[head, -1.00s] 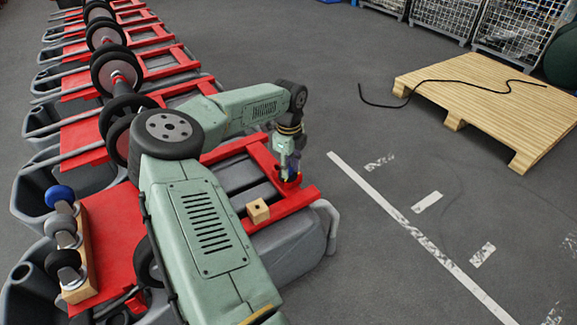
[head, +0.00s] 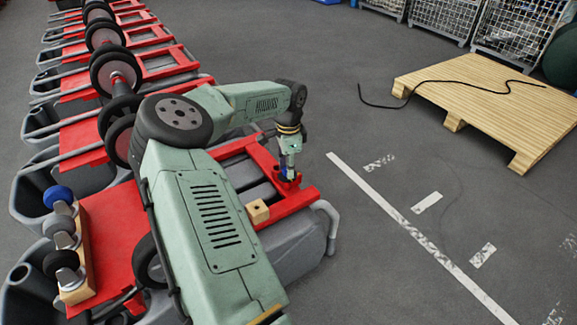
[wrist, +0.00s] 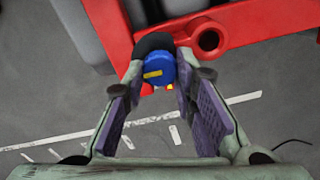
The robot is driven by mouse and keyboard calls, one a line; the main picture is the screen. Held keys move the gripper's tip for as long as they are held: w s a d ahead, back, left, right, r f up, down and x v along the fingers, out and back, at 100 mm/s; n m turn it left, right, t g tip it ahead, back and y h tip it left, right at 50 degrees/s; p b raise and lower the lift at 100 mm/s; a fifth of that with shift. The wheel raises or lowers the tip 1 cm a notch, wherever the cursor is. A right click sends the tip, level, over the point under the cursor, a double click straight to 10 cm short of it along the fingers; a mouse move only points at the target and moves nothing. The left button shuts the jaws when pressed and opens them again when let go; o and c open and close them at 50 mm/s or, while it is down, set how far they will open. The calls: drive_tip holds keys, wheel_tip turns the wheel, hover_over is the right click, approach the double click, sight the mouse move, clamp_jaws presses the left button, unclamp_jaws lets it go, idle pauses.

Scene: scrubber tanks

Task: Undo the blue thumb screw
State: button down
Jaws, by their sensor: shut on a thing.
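The blue thumb screw (wrist: 155,69) has a round knob with a yellow mark. In the wrist view it sits between my fingertips at the red frame (wrist: 232,35), beside a red ring with a hole (wrist: 208,40). My gripper (wrist: 158,72) is shut on the knob, one purple-padded finger on each side. In the head view my gripper (head: 288,170) points down at the far right corner of the red frame (head: 290,203). Only a bit of blue (head: 283,173) shows there. The screw's shaft is hidden.
A small wooden block with a hole (head: 257,211) sits on the red frame close to my gripper. A wooden rack (head: 76,292) with several casters stands at left. A grey bent tube (head: 330,222) juts out at right. Open floor lies beyond, with a wooden pallet (head: 490,95).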

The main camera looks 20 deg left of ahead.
drive_tip(key=shift+s+f+n, duration=0.2)
drive_tip(key=shift+f+n, duration=0.05)
drive_tip(key=shift+n, duration=0.05)
idle(0.4)
drive_tip(key=c, duration=1.7)
unclamp_jaws()
drive_tip(key=shift+d, duration=0.1)
drive_tip(key=o, duration=0.4)
drive_tip(key=shift+w+r, duration=0.1)
drive_tip(key=shift+w, duration=0.05)
wheel_tip(320, 180, up, 12)
